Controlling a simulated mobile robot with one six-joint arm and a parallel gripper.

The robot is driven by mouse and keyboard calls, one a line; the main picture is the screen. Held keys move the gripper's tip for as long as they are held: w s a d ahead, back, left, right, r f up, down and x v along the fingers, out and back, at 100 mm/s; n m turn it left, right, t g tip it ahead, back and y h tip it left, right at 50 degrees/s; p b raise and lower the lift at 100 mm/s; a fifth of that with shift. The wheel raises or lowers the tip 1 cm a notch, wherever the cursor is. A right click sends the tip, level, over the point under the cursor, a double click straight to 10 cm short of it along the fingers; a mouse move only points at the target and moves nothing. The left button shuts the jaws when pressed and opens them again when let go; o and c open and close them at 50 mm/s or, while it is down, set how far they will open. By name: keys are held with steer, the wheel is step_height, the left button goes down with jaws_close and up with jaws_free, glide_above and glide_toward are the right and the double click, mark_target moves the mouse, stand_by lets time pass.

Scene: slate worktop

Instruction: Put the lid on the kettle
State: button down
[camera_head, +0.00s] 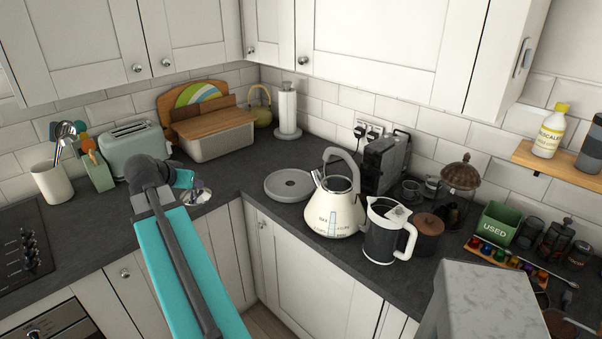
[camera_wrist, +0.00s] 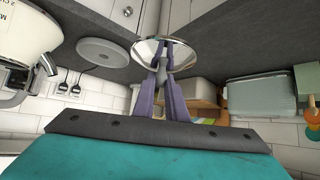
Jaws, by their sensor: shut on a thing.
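The cream kettle (camera_head: 333,213) with a grey handle stands upright on the dark worktop, its top open. Part of it also shows at the left of the wrist view (camera_wrist: 28,35). My gripper (camera_head: 192,187) is left of the kettle, near the toaster. In the wrist view my gripper (camera_wrist: 165,64) is shut on the grey knob of the shiny round metal lid (camera_wrist: 150,48). The lid also shows in the head view (camera_head: 200,197), apart from the kettle and near the worktop's front edge. Its height above the worktop is hard to judge.
A grey round plate (camera_head: 289,186) lies between the lid and the kettle. A black and white jug (camera_head: 383,240) stands close right of the kettle, a dark machine (camera_head: 382,163) behind it. A green toaster (camera_head: 135,142) and bread bin (camera_head: 215,140) stand behind my gripper.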

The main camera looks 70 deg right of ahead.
steer(key=s+d+r+m+g+y, duration=0.1)
steer(key=s+d+m+g, duration=0.1)
steer(key=s, duration=0.8)
steer(key=s+d+r+m+g+p, duration=0.1)
steer(key=s+d+m+g, duration=0.2)
steer(key=s, duration=0.8)
steer(key=s+d+r+m+g+y+p, duration=0.1)
steer(key=s+d+m+g, duration=0.2)
steer(key=s, duration=0.7)
steer(key=shift+s+d+m+y, duration=0.25)
steer(key=shift+d+m+y, duration=0.05)
steer(key=shift+d+m, duration=0.75)
steer(key=shift+s+d+f, duration=0.1)
steer(key=shift+d+f, duration=0.05)
steer(key=shift+d, duration=0.05)
glide_above(337, 183)
steer(key=shift+f+p, duration=0.4)
steer(key=shift+f, duration=0.45)
steer(key=shift+f+b, duration=0.3)
steer(key=shift+b, duration=0.1)
steer(key=shift+s+f+b, duration=0.1)
steer(key=shift+b, duration=0.75)
stand_by(1.0)
